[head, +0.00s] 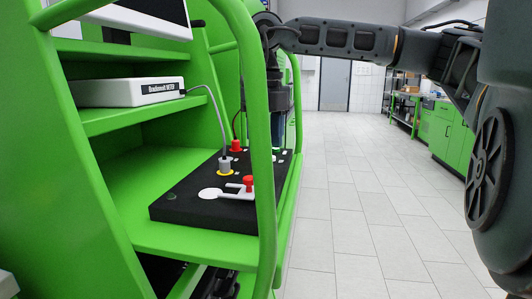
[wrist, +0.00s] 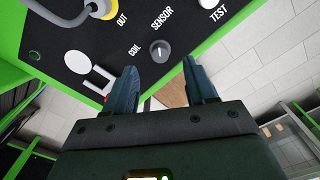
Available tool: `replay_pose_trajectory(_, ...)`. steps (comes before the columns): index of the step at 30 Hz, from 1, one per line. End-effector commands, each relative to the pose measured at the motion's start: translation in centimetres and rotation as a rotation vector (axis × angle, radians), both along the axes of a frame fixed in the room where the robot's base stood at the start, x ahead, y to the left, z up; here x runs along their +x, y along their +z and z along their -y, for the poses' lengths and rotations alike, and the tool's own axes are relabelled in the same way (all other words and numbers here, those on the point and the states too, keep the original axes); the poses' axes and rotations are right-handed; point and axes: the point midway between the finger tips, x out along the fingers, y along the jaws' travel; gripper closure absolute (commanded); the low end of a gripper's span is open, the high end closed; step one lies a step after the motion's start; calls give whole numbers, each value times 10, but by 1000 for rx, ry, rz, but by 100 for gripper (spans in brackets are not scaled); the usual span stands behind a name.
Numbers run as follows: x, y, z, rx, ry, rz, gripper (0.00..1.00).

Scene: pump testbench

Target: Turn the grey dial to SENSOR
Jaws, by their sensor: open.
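The grey dial (wrist: 160,50) sits on the black panel (wrist: 60,22) in the wrist view, between the printed words COIL and SENSOR. A small light mark shows on its face, but I cannot tell exactly where it points. My gripper (wrist: 159,66) is open, with its two dark fingers to the left and right just below the dial in the picture. It is not clear whether they touch the panel. In the head view, my gripper (head: 281,135) hangs over the far end of the black panel (head: 180,207), partly behind a green post. The dial is hidden there.
A white box (head: 130,91) rests on the shelf above. The floor at right is clear.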

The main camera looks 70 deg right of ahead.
Motion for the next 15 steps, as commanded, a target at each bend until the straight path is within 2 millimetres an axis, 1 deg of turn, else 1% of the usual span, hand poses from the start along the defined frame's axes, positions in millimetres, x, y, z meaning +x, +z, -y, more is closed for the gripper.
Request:
replay_pose_trajectory(1,0,9,0,-1,-1,0,44)
replay_pose_trajectory(3,0,17,0,-1,-1,0,44)
replay_pose_trajectory(6,0,25,0,0,-1,-1,44)
replay_pose_trajectory(9,0,29,0,1,0,-1,44)
replay_pose_trajectory(15,0,29,0,1,0,-1,44)
